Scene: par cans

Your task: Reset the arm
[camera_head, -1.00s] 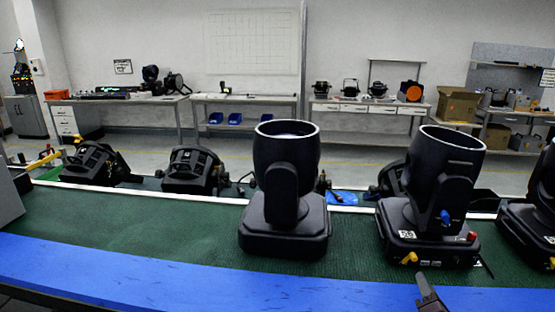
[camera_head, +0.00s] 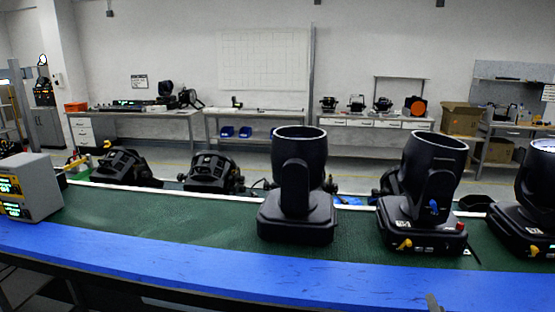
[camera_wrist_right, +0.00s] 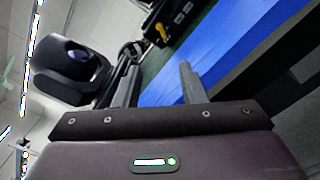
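My right gripper (camera_head: 433,302) shows only as a small dark tip at the bottom edge of the head view, in front of the blue table edge. In the right wrist view its two fingers (camera_wrist_right: 158,84) stand well apart with nothing between them. A black par can (camera_head: 297,185) stands upright on the green mat in the middle. A second can (camera_head: 425,195) with blue and yellow knobs stands to its right. A third (camera_head: 530,200) is cut off by the right edge. My left gripper is out of view.
The green mat (camera_head: 180,222) has a blue front strip (camera_head: 250,280), which is bare. Two low black fixtures (camera_head: 122,168) (camera_head: 212,172) sit behind the mat. A grey box (camera_head: 32,188) with green displays stands at the left. Workbenches line the back wall.

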